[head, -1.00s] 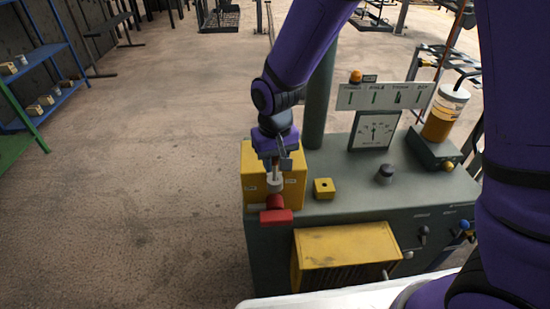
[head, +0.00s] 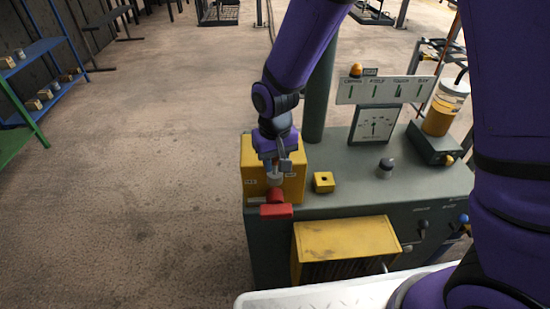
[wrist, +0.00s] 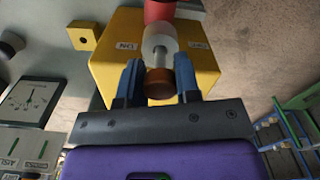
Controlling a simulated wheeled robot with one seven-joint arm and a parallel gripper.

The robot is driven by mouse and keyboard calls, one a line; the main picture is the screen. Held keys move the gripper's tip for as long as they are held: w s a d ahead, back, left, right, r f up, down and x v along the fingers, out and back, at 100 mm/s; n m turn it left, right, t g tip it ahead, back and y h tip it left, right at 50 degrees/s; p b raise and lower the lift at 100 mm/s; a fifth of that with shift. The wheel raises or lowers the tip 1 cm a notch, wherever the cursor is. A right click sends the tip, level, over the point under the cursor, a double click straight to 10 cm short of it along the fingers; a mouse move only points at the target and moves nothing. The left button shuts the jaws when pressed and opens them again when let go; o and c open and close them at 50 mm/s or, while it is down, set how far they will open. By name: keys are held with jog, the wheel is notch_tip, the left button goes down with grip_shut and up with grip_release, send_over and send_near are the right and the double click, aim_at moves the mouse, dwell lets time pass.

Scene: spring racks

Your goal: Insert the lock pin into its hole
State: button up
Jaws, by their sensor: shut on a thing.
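My gripper (wrist: 159,75) is shut on the lock pin (wrist: 160,82), whose round brown end lies between the two blue-grey fingers. A pale shaft and whitish collar (wrist: 161,43) extend beyond it towards a red part (wrist: 159,10). In the head view my gripper (head: 278,165) is over the front of a yellow box (head: 293,180) with small labels. The red handle (head: 276,210) sticks out at the box's front, just below the whitish collar (head: 274,179). The pin's far tip and the hole are hidden; I cannot tell whether the pin is in it.
The box stands at the left end of a grey-green cabinet (head: 400,190). A small yellow block with a dark hole (head: 323,182), a black knob (head: 386,168), a gauge (head: 375,125) and a post (head: 317,110) are nearby.

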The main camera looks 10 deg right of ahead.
jog(key=shift+f, duration=1)
jog(key=o, duration=1.1)
jog(key=shift+c, duration=0.2)
notch_tip(320, 180, up, 11)
jog(key=shift+f, duration=0.15)
